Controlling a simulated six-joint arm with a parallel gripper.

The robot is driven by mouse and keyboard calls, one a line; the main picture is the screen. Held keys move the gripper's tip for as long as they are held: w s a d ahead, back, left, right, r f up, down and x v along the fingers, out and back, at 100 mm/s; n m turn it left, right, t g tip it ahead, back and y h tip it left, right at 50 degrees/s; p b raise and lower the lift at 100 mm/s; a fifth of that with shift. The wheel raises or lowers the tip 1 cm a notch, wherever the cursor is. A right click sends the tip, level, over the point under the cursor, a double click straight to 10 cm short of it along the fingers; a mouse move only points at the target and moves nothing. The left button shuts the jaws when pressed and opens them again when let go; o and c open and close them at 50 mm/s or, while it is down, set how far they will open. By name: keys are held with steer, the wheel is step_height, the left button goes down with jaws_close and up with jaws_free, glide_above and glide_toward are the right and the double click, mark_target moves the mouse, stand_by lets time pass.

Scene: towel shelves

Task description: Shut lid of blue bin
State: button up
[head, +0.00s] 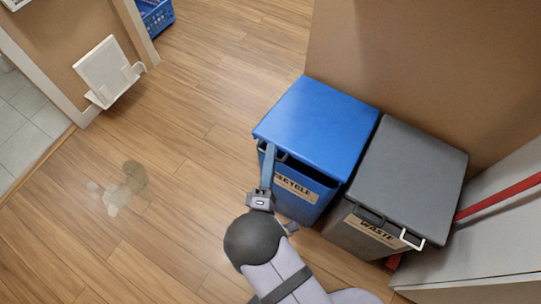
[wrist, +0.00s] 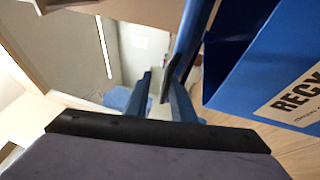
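The blue bin (head: 297,190), labelled RECYCLE, stands against the wall. Its blue lid (head: 318,122) lies over the top, with a dark gap under the front edge near the left corner, so it looks slightly raised. My gripper (head: 268,156) is at that front left corner, its long fingers pointing at the lid edge. In the wrist view, the bin (wrist: 255,70) is on the right and a blue strip, seemingly the lid edge (wrist: 192,38), runs down close to the right finger.
A grey bin (head: 412,165) labelled WASTE stands close to the right of the blue bin, with a white handle in front. A red pole (head: 497,195) is at the far right. A stain (head: 125,188) marks the floor at left. Wooden floor left of the bins is open.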

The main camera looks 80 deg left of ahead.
steer(key=shift+w+a+r, duration=0.1)
steer(key=shift+w, duration=0.05)
step_height(320, 180, up, 10)
steer(key=p, duration=0.1)
steer(key=shift+s, duration=0.2)
stand_by(0.5)
steer(key=shift+c, duration=0.3)
